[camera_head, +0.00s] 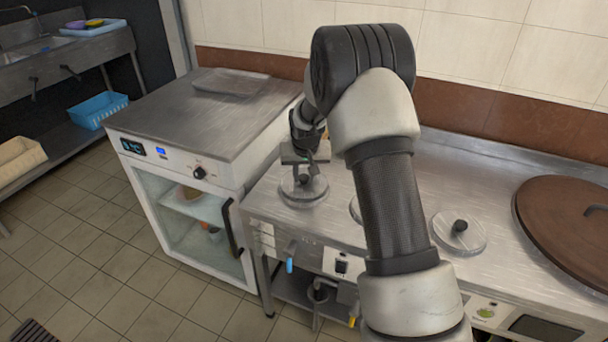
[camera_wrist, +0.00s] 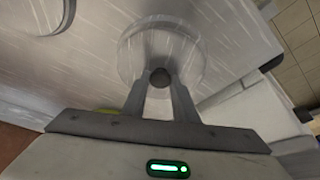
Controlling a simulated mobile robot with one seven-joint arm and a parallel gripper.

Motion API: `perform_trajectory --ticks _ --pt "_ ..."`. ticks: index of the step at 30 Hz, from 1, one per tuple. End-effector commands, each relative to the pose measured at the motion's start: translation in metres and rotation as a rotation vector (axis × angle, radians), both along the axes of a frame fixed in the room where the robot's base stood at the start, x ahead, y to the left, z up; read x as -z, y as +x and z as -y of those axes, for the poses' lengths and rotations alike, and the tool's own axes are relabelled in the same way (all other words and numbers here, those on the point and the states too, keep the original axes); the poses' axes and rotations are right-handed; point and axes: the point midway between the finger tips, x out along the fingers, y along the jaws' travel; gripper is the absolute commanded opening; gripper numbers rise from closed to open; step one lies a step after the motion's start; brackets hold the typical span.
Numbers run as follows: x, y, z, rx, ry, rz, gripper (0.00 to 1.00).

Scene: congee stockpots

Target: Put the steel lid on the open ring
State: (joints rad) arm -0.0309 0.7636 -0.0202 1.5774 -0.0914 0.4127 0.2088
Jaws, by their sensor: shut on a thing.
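The steel lid (camera_head: 303,189) is a round metal disc with a dark knob, near the left end of the steel counter. My gripper (camera_head: 303,172) is above it, with its fingers closed on the knob. In the wrist view the lid (camera_wrist: 160,42) shows beyond the fingers, and the dark knob sits between the fingertips of my gripper (camera_wrist: 159,88). I cannot tell whether the lid touches the surface below. A round steel edge (camera_head: 355,209) shows just left of my forearm, mostly hidden; I cannot tell whether it is the open ring.
Another steel lid with a black knob (camera_head: 460,231) lies on the counter (camera_head: 415,180) right of my arm. A large brown round lid (camera_head: 565,222) is at the far right. A glass-door cabinet (camera_head: 185,120) with a clear tray (camera_head: 230,82) on top stands left.

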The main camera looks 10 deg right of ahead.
Motion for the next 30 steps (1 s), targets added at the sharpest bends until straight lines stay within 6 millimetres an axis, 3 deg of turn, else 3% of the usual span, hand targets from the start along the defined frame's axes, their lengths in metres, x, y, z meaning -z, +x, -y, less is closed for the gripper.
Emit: perform_trajectory --ticks 30 --pt "0.0056 0.0004 -0.0001 0.0 0.0 0.001 0.02"
